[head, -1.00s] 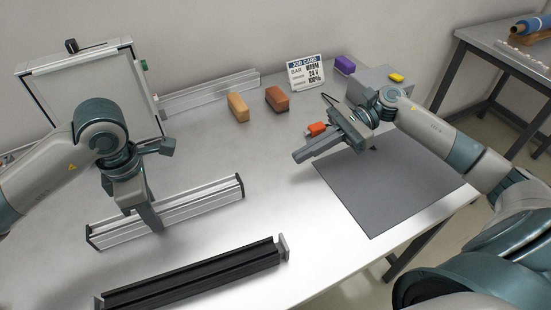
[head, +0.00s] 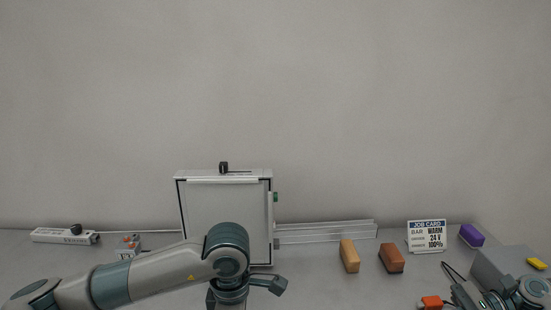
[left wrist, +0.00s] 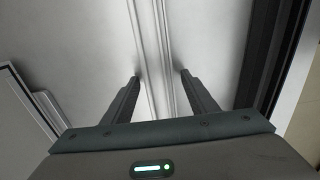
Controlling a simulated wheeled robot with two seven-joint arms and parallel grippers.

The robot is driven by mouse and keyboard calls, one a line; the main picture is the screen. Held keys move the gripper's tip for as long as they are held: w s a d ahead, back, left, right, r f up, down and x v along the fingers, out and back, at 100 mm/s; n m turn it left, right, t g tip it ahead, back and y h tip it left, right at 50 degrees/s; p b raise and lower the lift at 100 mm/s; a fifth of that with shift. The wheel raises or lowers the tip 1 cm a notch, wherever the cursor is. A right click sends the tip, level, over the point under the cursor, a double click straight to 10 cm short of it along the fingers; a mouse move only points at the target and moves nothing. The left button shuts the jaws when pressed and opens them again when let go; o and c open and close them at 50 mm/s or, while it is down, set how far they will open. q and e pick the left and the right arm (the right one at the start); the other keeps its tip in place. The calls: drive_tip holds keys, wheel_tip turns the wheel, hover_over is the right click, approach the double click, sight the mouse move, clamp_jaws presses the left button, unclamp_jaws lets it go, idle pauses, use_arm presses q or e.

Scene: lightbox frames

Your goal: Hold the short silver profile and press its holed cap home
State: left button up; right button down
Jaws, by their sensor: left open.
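The short silver profile (left wrist: 152,40) shows in the left wrist view as a pale ridged bar running up between the fingers of my left gripper (left wrist: 160,75). The gripper is open, one finger on each side of the bar; I cannot tell whether either touches it. In the head view only my left arm and wrist show low in the picture; the fingers and the short profile are below the frame. No holed cap can be made out.
A white framed panel (head: 226,215) stands behind my left wrist, with a long silver rail (head: 325,232) beside it. Tan (head: 349,256) and brown (head: 391,258) blocks, a job card (head: 427,236) and an orange item (head: 431,302) stand rightward.

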use_arm(q)
wheel_tip(320, 180, up, 12)
idle(0.6)
